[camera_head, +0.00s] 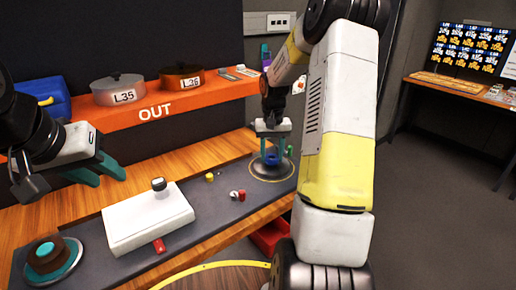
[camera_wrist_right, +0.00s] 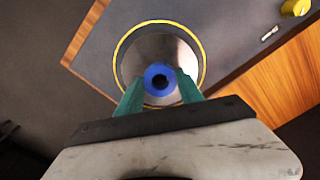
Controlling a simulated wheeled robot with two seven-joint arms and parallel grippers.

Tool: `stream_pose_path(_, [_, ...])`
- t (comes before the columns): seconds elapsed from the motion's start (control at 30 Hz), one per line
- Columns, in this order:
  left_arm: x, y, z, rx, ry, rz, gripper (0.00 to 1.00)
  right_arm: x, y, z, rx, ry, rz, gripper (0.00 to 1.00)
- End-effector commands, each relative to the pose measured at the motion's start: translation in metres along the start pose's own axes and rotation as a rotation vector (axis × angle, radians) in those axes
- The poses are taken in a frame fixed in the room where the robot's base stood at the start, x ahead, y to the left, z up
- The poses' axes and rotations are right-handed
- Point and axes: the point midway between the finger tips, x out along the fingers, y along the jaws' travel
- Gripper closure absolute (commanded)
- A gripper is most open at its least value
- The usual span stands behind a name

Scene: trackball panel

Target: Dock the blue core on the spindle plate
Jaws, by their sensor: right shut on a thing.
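The blue core (camera_head: 271,159) is between the teal fingers of my right gripper (camera_head: 272,153), which is shut on it. The core is a blue ring with a dark centre hole in the right wrist view (camera_wrist_right: 160,79). It is over the spindle plate (camera_head: 256,173), a round metallic disc with a yellow rim. In the right wrist view the core overlaps the near half of the plate (camera_wrist_right: 150,45). I cannot tell whether the core touches the plate, and the spindle is not clearly visible. My left gripper (camera_head: 100,173) is open and empty at the left, above the table.
A white box (camera_head: 145,222) with a dark knob and a red tab lies on the grey mat. A teal-topped round device (camera_head: 45,255) is at front left. Small yellow (camera_head: 210,177) and red (camera_head: 241,195) pieces lie between the box and plate. Pots stand on the orange OUT shelf (camera_head: 190,105).

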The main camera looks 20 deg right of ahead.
Motion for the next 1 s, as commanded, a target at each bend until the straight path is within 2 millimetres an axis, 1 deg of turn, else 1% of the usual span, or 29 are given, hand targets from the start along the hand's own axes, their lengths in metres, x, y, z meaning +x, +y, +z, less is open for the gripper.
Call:
stream_pose_path(0.27, [0.0,0.0,0.0,0.0,0.0,0.0,0.64,0.002,0.0,0.0,0.001,0.0,0.0,0.95])
stream_pose_path(0.77, [0.0,0.0,0.0,0.0,0.0,0.0,0.64,0.012,0.001,0.0,0.002,-0.001,0.0,0.95])
stream_pose_path(0.8, [0.0,0.0,0.0,0.0,0.0,0.0,0.64,0.012,0.001,0.0,0.002,-0.001,0.0,0.54])
stream_pose_path(0.83, [0.0,0.0,0.0,0.0,0.0,0.0,0.64,0.012,0.001,0.0,0.002,-0.001,0.0,0.48])
stream_pose_path(0.87, [0.0,0.0,0.0,0.0,0.0,0.0,0.64,0.012,0.001,0.0,0.002,-0.001,0.0,0.47])
stream_pose_path(1.0, [0.0,0.0,0.0,0.0,0.0,0.0,0.64,0.012,0.001,0.0,0.002,-0.001,0.0,0.47])
